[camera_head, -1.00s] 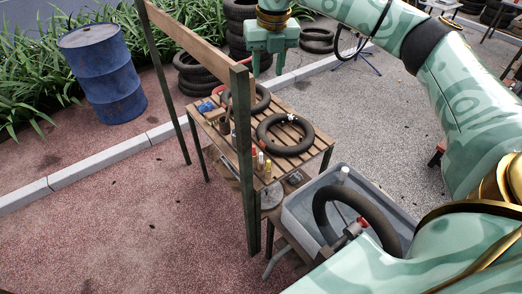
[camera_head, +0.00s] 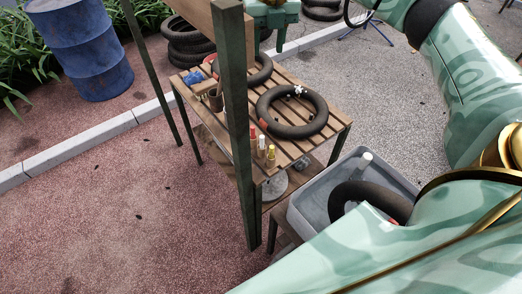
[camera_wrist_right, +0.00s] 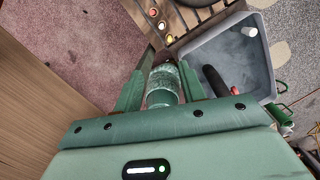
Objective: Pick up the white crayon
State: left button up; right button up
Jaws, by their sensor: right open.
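The white crayon (camera_head: 261,144) stands upright near the front edge of the slatted wooden table (camera_head: 321,100). It is between a red crayon (camera_head: 252,134) and a yellow crayon (camera_head: 271,153). The right wrist view shows the three crayon tops in a row at the upper middle; the white crayon (camera_wrist_right: 162,25) is the middle one.
A dark green post (camera_head: 238,130) stands just left of the crayons, with a wooden board (camera_head: 197,17) on top. Black tubes (camera_head: 291,112) lie on the table. A grey tub (camera_head: 314,188) with a hose stands at the right front. A blue barrel (camera_head: 80,50) stands far left.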

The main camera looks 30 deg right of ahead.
jog(key=g+b, duration=0.1)
jog(key=b, duration=1.4)
send_over(262, 137)
notch_tip(262, 137, down, 22)
notch_tip(262, 137, down, 11)
jog(key=b, duration=0.4)
jog(key=shift+s+d, duration=0.1)
jog(key=shift+s, duration=0.05)
jog(key=f+b, duration=0.2)
jog(key=f, duration=0.3)
jog(key=shift+w+f, duration=0.15)
jog(key=shift+w, duration=0.05)
jog(key=shift+c, duration=1)
pick_arm(q)
jog(key=s+f, duration=0.2)
jog(key=f, duration=0.9)
jog(key=s+f+g, duration=0.1)
jog(key=s+f, duration=0.2)
jog(key=f, duration=0.8)
jog(key=shift+s+d+f+g, duration=0.2)
jog(key=shift+f+g, duration=0.1)
pick_arm(e)
grip_shut()
